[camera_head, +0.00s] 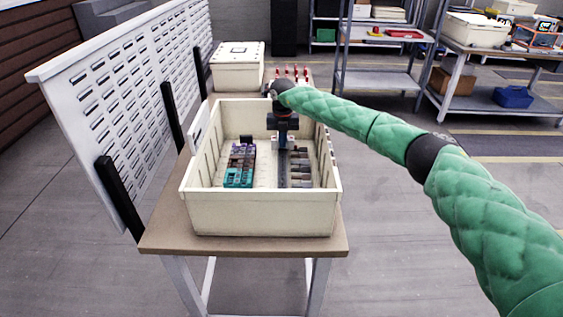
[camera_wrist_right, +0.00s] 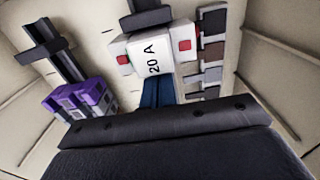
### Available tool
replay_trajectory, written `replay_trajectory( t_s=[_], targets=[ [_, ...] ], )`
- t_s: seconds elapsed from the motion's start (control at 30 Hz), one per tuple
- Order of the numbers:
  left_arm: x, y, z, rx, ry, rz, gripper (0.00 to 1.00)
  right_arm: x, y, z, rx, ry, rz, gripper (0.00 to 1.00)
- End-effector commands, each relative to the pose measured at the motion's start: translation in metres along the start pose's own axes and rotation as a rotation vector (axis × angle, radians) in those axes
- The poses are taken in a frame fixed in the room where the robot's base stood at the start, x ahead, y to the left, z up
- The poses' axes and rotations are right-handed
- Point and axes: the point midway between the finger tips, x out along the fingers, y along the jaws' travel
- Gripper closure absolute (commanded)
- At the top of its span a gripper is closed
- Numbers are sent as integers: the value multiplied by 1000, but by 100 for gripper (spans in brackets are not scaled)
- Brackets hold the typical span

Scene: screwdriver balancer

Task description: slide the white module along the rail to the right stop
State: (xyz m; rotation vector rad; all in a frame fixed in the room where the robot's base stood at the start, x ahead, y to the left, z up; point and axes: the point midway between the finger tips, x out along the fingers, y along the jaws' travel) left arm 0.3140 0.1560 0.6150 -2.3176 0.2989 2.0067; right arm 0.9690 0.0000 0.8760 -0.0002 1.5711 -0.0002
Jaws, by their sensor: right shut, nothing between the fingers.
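The white module (camera_wrist_right: 138,52), marked "20 A" with red squares at its sides, sits on the dark rail (camera_wrist_right: 148,17) in the right wrist view. In the head view the same rail (camera_head: 282,172) runs lengthwise inside the cream crate (camera_head: 262,215). My right gripper (camera_head: 283,138) reaches down into the crate over the rail's far part, close to the module. The gripper is shut and empty. Its dark body fills the bottom of the wrist view, so I cannot tell whether its fingertips touch the module. My left gripper is out of view.
A second rail (camera_wrist_right: 66,62) at left carries purple modules (camera_wrist_right: 82,99); teal ones (camera_head: 238,178) show in the head view. The crate walls enclose everything. A lidded box (camera_head: 237,75) stands behind.

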Motion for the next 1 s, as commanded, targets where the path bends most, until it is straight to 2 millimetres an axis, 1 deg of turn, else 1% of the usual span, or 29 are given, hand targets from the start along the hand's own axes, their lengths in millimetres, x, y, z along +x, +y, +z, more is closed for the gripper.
replay_trajectory(
  t_s=[0.23, 0.6, 1.0],
  targets=[
    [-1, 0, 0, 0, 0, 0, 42, 0, 0, -4, 1, 0, 0, 100],
    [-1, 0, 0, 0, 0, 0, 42, 0, 0, -4, 0, 0, 0, 100],
    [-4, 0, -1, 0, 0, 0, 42, -12, 0, -4, 0, 0, 0, 100]
  ],
)
